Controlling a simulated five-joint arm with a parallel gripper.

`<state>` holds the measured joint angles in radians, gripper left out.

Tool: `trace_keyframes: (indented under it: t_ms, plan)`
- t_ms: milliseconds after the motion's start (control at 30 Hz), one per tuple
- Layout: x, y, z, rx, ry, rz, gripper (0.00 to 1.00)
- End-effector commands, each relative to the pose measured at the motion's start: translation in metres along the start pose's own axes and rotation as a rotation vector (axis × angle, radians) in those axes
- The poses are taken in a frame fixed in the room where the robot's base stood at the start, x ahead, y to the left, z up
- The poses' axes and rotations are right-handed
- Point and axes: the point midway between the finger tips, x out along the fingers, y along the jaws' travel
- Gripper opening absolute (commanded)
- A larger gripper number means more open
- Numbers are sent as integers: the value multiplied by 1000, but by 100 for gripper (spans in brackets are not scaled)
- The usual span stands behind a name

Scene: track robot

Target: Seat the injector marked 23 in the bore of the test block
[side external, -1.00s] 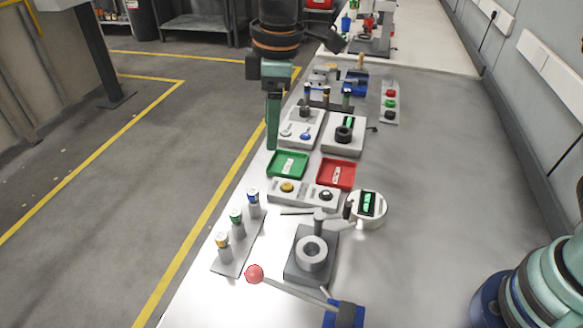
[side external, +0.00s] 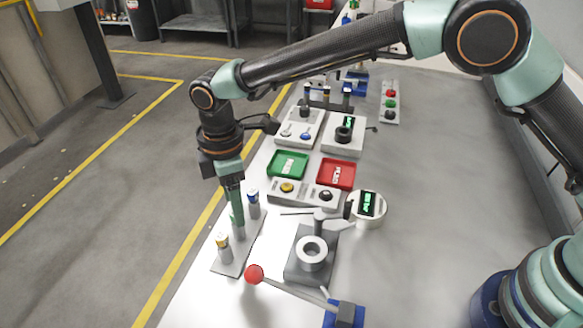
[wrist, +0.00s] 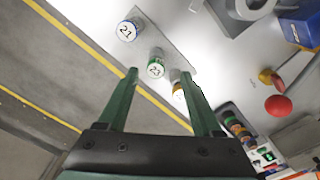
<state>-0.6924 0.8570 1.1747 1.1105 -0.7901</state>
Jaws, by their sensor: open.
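The injector marked 23 (wrist: 156,67), with a green band, stands in the middle of a grey rack (side external: 226,268). My gripper (wrist: 158,74) is open, and in the wrist view this injector appears between its fingertips. In the side view my gripper (side external: 237,215) points down over the middle injector and mostly hides it; whether they touch I cannot tell. The blue-banded injector marked 21 (wrist: 127,31) and a yellow-banded one (side external: 223,246) stand on either side. The test block (side external: 297,268) is grey with a round ring-shaped bore (side external: 312,252), to the right of the rack; the bore looks empty.
A lever with a red ball (side external: 254,273) reaches from a blue base (side external: 344,316) in front of the block. Behind are a round gauge (side external: 368,207), a button panel (side external: 303,193), a green tray (side external: 288,163) and a red tray (side external: 336,173). The bench's right side is clear.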

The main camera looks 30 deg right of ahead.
Motion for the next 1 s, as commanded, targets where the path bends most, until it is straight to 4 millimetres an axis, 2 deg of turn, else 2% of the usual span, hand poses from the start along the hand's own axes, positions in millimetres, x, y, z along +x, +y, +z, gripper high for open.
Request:
trace_keyframes:
  t_ms: [400, 667, 700, 867, 1000]
  plan:
    - [49, 6, 1, 1, -1, -1, 67]
    - [52, 6, 0, 1, 0, 0, 67]
    - [52, 6, 0, 1, 0, 0, 63]
    - [52, 6, 0, 1, 0, 0, 2]
    - [52, 6, 0, 1, 1, 1, 0]
